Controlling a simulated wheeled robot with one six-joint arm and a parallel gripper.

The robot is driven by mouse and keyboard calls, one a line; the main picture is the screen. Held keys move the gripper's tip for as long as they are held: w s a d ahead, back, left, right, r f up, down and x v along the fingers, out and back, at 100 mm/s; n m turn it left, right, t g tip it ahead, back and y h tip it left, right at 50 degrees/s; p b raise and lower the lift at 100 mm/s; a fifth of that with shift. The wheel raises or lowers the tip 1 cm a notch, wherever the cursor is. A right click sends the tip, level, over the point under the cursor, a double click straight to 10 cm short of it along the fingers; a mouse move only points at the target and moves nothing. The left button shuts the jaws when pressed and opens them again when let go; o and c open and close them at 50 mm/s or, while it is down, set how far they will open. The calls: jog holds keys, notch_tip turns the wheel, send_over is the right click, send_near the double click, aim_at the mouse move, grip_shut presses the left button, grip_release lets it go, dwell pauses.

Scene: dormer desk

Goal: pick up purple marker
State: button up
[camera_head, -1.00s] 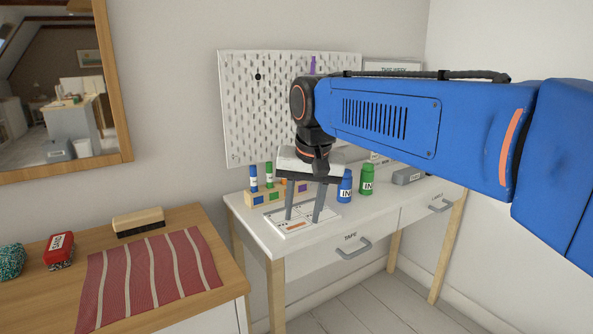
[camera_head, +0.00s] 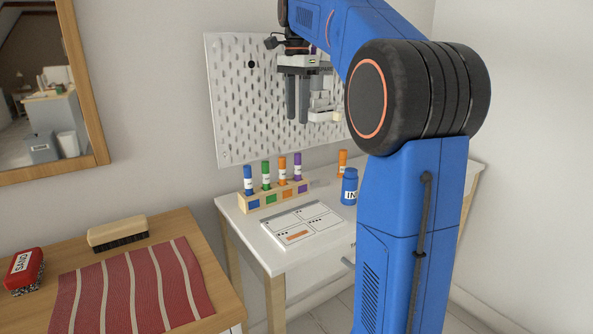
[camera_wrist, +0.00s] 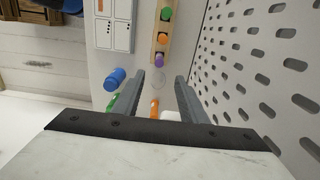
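The purple marker (camera_head: 297,166) stands upright at the right end of a wooden marker holder (camera_head: 268,199), by a purple label. In the wrist view the purple marker (camera_wrist: 159,60) shows from above, just past my fingertips and a little left of the gap. My gripper (camera_head: 297,121) is raised in front of the pegboard, well above the marker and holder, fingers pointing down. In the wrist view my gripper (camera_wrist: 171,77) has its fingers apart with nothing held between them.
Green (camera_head: 266,175), blue (camera_head: 248,180) and orange (camera_head: 282,171) markers share the holder. A blue bottle (camera_head: 349,186) and a loose orange marker (camera_head: 342,163) stand to the right. A printed card (camera_head: 301,226) lies in front. The pegboard (camera_head: 236,110) is close behind.

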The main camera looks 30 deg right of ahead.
aim_at(298, 167)
notch_tip(298, 167, down, 17)
jog(key=shift+d+f, duration=0.1)
jog(key=shift+f, duration=0.05)
dwell(0.7)
jog(key=shift+c, duration=0.6)
grip_shut()
